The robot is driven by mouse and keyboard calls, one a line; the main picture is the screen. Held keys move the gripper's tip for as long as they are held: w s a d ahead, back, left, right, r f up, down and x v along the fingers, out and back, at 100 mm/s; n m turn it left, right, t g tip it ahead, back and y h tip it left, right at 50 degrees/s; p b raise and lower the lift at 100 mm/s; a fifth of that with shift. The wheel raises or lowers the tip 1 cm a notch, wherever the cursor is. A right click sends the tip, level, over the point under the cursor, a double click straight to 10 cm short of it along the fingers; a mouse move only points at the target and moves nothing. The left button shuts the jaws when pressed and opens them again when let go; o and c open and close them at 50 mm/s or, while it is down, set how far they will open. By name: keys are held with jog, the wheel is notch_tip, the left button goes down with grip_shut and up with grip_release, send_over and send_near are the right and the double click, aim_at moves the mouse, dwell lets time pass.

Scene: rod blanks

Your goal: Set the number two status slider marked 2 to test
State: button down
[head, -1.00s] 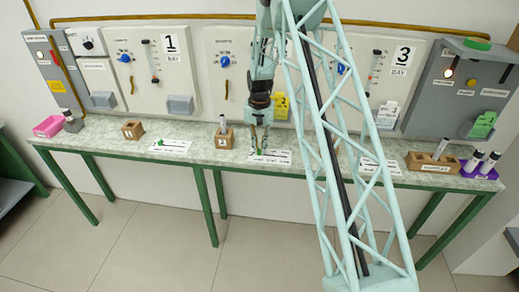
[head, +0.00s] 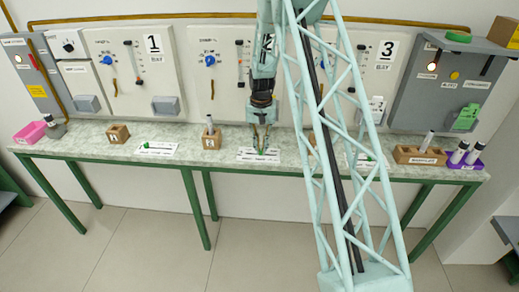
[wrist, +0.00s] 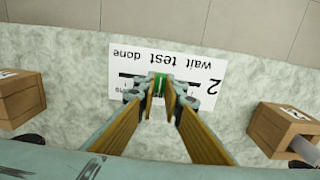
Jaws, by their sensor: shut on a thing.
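The white number 2 status card (head: 244,157) lies flat on the bench; in the wrist view the card (wrist: 128,68) appears upside down, with a 2 and the words wait, test and done. Its green slider (head: 261,151) sits in a dark track; in the wrist view the slider (wrist: 159,86) is near the middle word, test. My gripper (head: 262,145) points down over the card. In the wrist view my gripper (wrist: 158,88) has its fingertips closed around the slider, hiding part of it and of the track.
Wooden blocks stand on both sides, one with a rod (head: 210,128). Another status card (head: 157,149) with a green slider lies to the left. A wooden rack (head: 420,155) and a purple holder (head: 465,161) stand at the right. Panels rise behind the bench.

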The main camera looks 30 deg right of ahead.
aim_at(261, 149)
jog(key=c, duration=2.7)
grip_release()
jog(key=shift+r, duration=0.1)
jog(key=shift+r, duration=5.95)
jog(key=shift+a+r, duration=0.1)
